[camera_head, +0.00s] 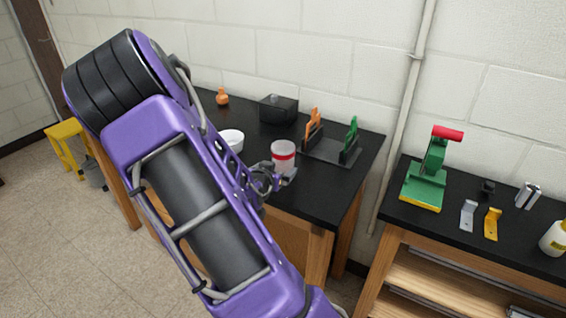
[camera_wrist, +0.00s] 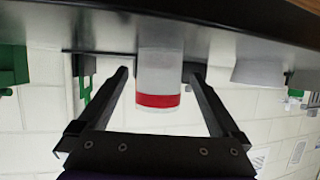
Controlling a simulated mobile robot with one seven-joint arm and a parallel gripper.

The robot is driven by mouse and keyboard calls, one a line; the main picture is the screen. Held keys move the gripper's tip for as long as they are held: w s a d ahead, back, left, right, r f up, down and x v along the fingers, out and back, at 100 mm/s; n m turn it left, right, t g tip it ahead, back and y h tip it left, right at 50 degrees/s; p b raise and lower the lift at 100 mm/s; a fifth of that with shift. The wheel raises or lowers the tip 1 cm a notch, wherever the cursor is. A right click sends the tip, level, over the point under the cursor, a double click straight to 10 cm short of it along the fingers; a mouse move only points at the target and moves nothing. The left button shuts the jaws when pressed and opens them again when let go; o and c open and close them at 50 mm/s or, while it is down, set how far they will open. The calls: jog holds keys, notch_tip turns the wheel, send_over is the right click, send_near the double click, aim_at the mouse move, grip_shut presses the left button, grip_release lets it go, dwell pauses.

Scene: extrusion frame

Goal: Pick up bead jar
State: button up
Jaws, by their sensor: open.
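The bead jar (camera_head: 283,158) is a pale, see-through cylinder with a red band, standing on the left black-topped table. My gripper (camera_head: 270,178) is at the near side of the jar, low by the table top. In the wrist view, which is upside down, the jar (camera_wrist: 158,70) appears between the two dark fingers of my gripper (camera_wrist: 159,75), with a gap on each side. The fingers are open and do not visibly touch it. How deep the jar sits between them is hard to tell. My arm hides part of the table.
A white bowl (camera_head: 232,139) stands left of the jar. A dark rack (camera_head: 330,150) with orange and green tools stands to the right. A black box (camera_head: 279,109) and an orange flask (camera_head: 222,97) are behind. A second table (camera_head: 450,228) is at the right, across a gap.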

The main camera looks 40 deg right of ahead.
aim_at(280, 164)
jog(key=x, duration=0.2)
jog(key=r+x, duration=0.1)
jog(key=x, duration=0.1)
jog(key=shift+w+d+f, duration=0.1)
jog(key=shift+w+d, duration=0.05)
jog(key=shift+d, duration=0.15)
jog(key=shift+w+d+f, duration=0.2)
jog(key=shift+w+d, duration=0.1)
jog(key=shift+d, duration=0.05)
jog(key=shift+r, duration=0.1)
jog(key=c, duration=1.3)
